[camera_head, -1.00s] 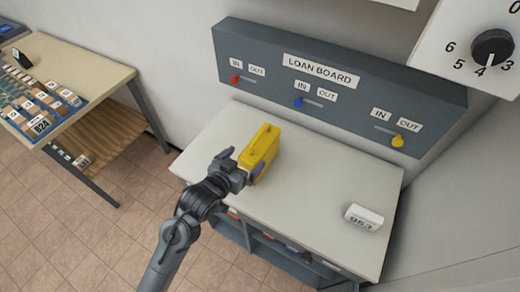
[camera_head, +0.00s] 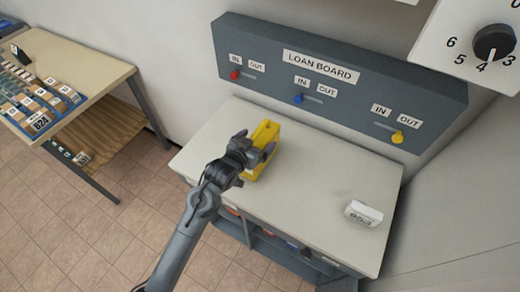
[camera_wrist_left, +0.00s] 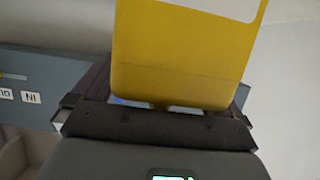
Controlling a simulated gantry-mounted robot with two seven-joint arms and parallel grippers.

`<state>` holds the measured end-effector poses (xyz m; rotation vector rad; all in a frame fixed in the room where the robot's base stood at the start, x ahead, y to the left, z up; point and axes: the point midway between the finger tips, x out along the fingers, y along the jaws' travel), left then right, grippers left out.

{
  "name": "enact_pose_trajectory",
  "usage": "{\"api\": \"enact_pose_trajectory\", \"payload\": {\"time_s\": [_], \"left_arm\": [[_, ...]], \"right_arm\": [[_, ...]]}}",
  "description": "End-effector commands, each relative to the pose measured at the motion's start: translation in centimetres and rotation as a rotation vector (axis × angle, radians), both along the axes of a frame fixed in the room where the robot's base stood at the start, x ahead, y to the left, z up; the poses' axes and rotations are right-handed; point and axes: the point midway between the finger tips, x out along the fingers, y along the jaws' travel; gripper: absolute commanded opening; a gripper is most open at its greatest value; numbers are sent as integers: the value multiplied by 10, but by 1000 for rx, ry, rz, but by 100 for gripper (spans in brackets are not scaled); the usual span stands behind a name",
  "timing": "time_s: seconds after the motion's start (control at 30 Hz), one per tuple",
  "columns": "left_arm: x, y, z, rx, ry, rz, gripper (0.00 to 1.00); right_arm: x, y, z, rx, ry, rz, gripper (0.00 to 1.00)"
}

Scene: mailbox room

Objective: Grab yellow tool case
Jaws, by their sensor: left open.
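The yellow tool case (camera_head: 264,133) stands on the left part of the white tabletop (camera_head: 310,190). My left gripper (camera_head: 256,149) is open, with its fingers on either side of the case's near part. The gripper hides some of the case in the head view. In the left wrist view, the case (camera_wrist_left: 180,55) fills the space between the fingers at close range. I cannot tell whether the fingers touch it. My right gripper does not show.
The grey loan board (camera_head: 340,75) with red, blue and yellow sliders stands along the back of the table. A white numbered block (camera_head: 363,213) lies at the table's right. A side table (camera_head: 80,65) with small boxes stands at far left. The tabletop's middle is clear.

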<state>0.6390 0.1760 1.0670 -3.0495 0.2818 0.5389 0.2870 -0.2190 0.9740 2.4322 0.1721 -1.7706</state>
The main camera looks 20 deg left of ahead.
Motion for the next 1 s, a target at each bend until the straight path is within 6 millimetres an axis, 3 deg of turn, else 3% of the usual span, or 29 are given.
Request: {"api": "enact_pose_trajectory", "payload": {"time_s": [0.2, 0.83, 1.0], "left_arm": [[0, 0, 0, 0, 0, 0, 100], [0, 0, 0, 1, 0, 0, 4], [1, 0, 4, -1, -8, 0, 0]], "right_arm": [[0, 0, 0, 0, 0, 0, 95], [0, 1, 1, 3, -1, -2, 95], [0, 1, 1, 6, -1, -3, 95]]}}
